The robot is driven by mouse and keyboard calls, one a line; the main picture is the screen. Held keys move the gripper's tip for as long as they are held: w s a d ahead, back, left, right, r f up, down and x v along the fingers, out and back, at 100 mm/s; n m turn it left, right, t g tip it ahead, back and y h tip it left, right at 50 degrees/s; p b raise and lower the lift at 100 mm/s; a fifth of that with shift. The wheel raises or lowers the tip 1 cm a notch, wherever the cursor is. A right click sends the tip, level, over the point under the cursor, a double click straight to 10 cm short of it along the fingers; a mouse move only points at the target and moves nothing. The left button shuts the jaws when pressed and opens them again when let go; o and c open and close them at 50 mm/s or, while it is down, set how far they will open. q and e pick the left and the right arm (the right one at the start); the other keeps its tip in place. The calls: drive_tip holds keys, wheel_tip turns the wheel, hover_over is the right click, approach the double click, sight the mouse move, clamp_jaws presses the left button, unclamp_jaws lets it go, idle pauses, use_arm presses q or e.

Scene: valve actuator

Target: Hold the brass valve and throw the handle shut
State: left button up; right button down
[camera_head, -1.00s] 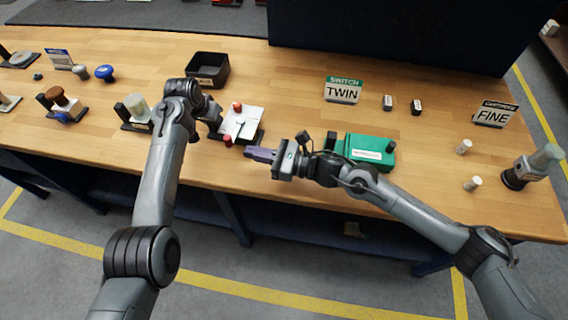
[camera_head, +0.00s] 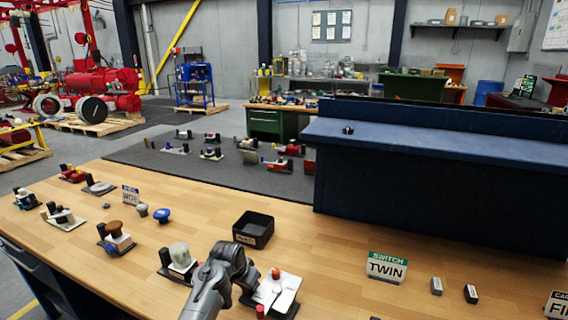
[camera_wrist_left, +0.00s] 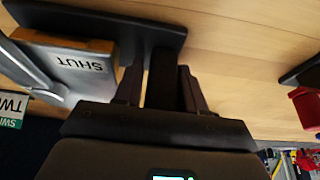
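A pale plate fixture (camera_head: 281,292) with a red knob (camera_head: 275,273) stands on the bench at the bottom of the head view, on a dark base. My left gripper (camera_head: 249,293) is at its left side, partly hidden by my own wrist. In the left wrist view a block marked SHUT (camera_wrist_left: 82,65) sits on a dark base plate (camera_wrist_left: 105,22), beside a grey bar (camera_wrist_left: 38,72). There the left gripper's fingers (camera_wrist_left: 163,88) are apart, one each side of a dark post (camera_wrist_left: 164,70); whether they press on it is unclear. No clearly brass part shows. My right gripper is out of view.
A black open bin (camera_head: 253,229) stands behind the fixture. A SWITCH TWIN sign (camera_head: 386,267) and two small blocks (camera_head: 437,286) are to the right. A fixture with a pale knob (camera_head: 180,258) is close on the left. A blue panel (camera_head: 430,215) rises behind.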

use_arm(q)
drive_tip(key=o, duration=0.4)
drive_tip(key=shift+s, duration=0.1)
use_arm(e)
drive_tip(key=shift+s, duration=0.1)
